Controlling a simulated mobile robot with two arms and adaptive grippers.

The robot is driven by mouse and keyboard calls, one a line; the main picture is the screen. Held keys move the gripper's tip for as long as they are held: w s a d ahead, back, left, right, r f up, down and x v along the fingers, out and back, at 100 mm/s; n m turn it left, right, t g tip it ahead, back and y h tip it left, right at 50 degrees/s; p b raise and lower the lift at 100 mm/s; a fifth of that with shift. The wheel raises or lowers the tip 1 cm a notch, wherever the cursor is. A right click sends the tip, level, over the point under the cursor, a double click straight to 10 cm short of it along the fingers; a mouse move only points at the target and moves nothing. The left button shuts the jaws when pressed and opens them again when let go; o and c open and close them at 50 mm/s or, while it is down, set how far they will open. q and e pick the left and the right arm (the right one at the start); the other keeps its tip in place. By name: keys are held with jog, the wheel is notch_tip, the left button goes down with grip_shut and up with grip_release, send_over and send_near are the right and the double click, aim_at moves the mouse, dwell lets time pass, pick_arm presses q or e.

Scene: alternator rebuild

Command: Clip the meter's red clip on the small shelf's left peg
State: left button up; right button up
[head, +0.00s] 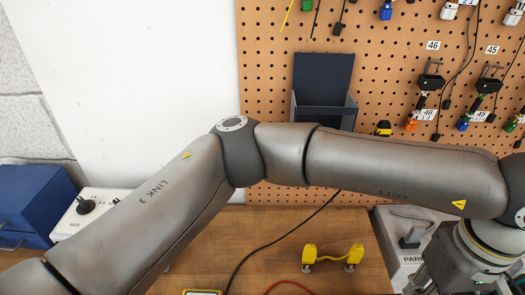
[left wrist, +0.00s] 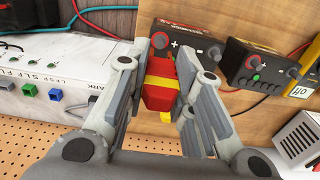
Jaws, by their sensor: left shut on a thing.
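In the left wrist view my left gripper (left wrist: 163,82) is shut on a red piece with yellow parts, which looks like the red clip (left wrist: 158,92). In the head view my left arm crosses from left to right, and its fingers are out of frame at the lower right. A dark shelf-like holder (head: 323,72) hangs on the pegboard; my arm hides its bottom edge, and I cannot make out a peg. A yellow-edged device, possibly the meter (head: 203,292), is cut off at the bottom edge. My right gripper is not in view.
A yellow two-footed piece (head: 332,257) stands on the wooden bench (head: 215,240). A black cable and a red cable (head: 290,285) lie there. Tools hang on the pegboard (head: 270,70) at the right. Black boxes with knobs (left wrist: 180,45) are beyond the gripper in the wrist view.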

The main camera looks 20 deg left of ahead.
pick_arm(q)
notch_tip(320, 180, up, 19)
jog(key=p, duration=1.1)
jog(key=w+a+f+b, duration=0.1)
jog(key=w+a, duration=0.5)
jog(key=a, duration=0.4)
jog(key=w+a+f+b, duration=0.1)
jog(key=w+a+b, duration=0.1)
jog(key=w+a, duration=0.4)
jog(key=w+a+f+b, duration=0.1)
jog(key=w+a, duration=0.5)
jog(key=a, duration=0.9)
jog(key=shift+a+f+b, duration=0.2)
jog(key=shift+b, duration=0.4)
jog(key=shift+d+f+b, duration=0.15)
jog(key=shift+f+b, duration=0.25)
jog(key=shift+f, duration=0.4)
jog(key=shift+f, duration=0.1)
